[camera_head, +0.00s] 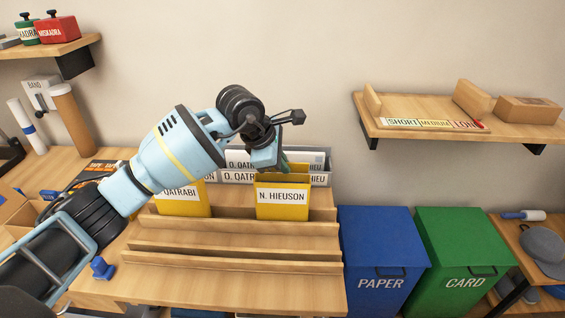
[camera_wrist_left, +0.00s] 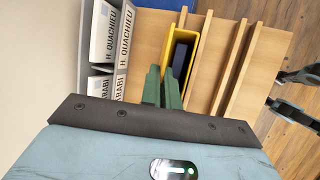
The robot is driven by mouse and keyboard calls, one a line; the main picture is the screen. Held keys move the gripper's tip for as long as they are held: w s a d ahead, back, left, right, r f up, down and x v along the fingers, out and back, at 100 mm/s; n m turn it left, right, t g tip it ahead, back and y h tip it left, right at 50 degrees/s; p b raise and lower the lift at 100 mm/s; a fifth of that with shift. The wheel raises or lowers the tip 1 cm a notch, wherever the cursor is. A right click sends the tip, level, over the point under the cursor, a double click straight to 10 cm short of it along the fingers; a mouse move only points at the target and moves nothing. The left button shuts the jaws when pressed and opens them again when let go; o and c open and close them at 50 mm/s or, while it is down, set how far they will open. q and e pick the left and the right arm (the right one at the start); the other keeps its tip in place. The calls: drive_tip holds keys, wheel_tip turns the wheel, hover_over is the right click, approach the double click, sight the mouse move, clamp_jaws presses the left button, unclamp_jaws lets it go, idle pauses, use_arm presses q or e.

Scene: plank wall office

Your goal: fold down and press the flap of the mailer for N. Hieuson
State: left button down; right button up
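The yellow mailer labelled N. HIEUSON (camera_head: 283,196) stands upright in the wooden rack. Its mouth is open, with a yellow flap standing up at the back. In the left wrist view the mailer (camera_wrist_left: 194,47) shows a dark item inside. My left gripper (camera_head: 284,163) is just above and behind the mailer, at its wall side. Its green fingers (camera_wrist_left: 162,90) are close together with nothing seen between them, beside the mailer's back edge. Whether they touch the flap I cannot tell. My right gripper is not seen.
Another yellow mailer labelled QATRABI (camera_head: 183,204) stands left in the rack (camera_head: 230,262). Grey bins with white labelled envelopes (camera_head: 240,177) stand behind. The blue PAPER bin (camera_head: 380,255) and green CARD bin (camera_head: 462,255) are right. The front rack slots are empty.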

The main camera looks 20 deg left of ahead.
use_arm(q)
drive_tip(key=shift+s, duration=0.1)
drive_tip(key=shift+s+f+t, duration=0.15)
drive_tip(key=shift+t, duration=0.35)
drive_tip(key=shift+s+d+f+m+t+y+b, duration=0.1)
drive_tip(key=shift+s+f+m+t+y+b, duration=0.15)
drive_tip(key=shift+t, duration=0.45)
drive_tip(key=shift+s+f+t+b, duration=0.1)
drive_tip(key=shift+t+b, duration=0.2)
drive_tip(key=shift+t, duration=0.1)
drive_tip(key=t+b, duration=0.1)
drive_tip(key=f+m+t+b, duration=0.1)
drive_tip(key=b, duration=0.1)
drive_tip(key=shift+s+d+t+y, duration=0.2)
drive_tip(key=shift+s+t+y, duration=0.1)
drive_tip(key=shift+s+y, duration=0.05)
drive_tip(key=shift+s+t+b, duration=0.1)
drive_tip(key=shift+t+b, duration=0.4)
drive_tip(key=shift+b, duration=0.55)
drive_tip(key=shift+r+t, duration=0.2)
drive_tip(key=shift+t, duration=0.1)
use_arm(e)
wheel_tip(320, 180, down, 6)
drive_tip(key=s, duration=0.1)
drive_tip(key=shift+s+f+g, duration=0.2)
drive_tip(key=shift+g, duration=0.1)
